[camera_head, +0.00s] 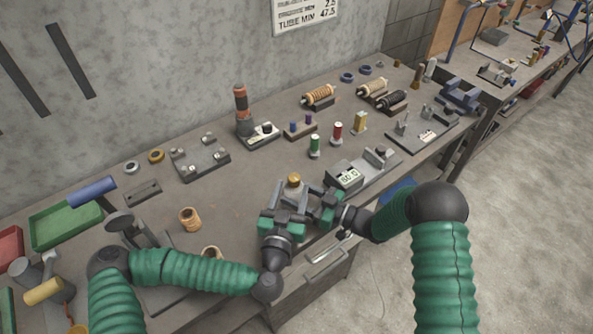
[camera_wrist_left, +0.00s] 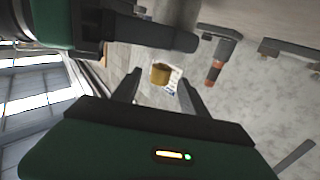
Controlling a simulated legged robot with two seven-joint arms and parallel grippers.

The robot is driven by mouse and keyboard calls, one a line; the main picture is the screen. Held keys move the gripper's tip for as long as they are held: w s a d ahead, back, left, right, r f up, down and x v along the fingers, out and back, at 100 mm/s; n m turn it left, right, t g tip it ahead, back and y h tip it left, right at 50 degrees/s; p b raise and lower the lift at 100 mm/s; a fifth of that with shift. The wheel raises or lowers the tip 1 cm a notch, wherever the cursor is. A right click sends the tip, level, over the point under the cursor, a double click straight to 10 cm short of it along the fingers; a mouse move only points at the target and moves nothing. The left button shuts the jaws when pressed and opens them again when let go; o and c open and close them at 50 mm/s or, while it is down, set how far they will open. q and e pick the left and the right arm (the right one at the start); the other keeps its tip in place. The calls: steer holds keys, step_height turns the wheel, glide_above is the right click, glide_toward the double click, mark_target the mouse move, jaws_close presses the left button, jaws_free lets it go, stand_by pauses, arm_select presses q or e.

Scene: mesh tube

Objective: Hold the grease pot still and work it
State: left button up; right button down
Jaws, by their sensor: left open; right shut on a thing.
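The grease pot, a small grey pot with a brass cap (camera_head: 293,180), stands near the front edge of the bench. My left gripper (camera_head: 288,194) is open just in front of it, its two fingers pointing at the pot. In the left wrist view the brass cap (camera_wrist_left: 160,73) shows between and beyond the open fingers (camera_wrist_left: 160,92), with no clear contact. My right gripper (camera_head: 309,192) comes in from the right and is shut on the pot's body, low beside the cap. The grippers hide much of the body.
Right of the pot is a grey fixture with a digital display (camera_head: 349,177). A tan ring (camera_head: 190,219) and a green tray (camera_head: 65,226) lie to the left. The bench's front edge is close to both grippers.

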arm_select(q)
steer(key=x, duration=0.7)
steer(key=shift+w, duration=0.1)
steer(key=shift+c, duration=0.3)
jaws_close()
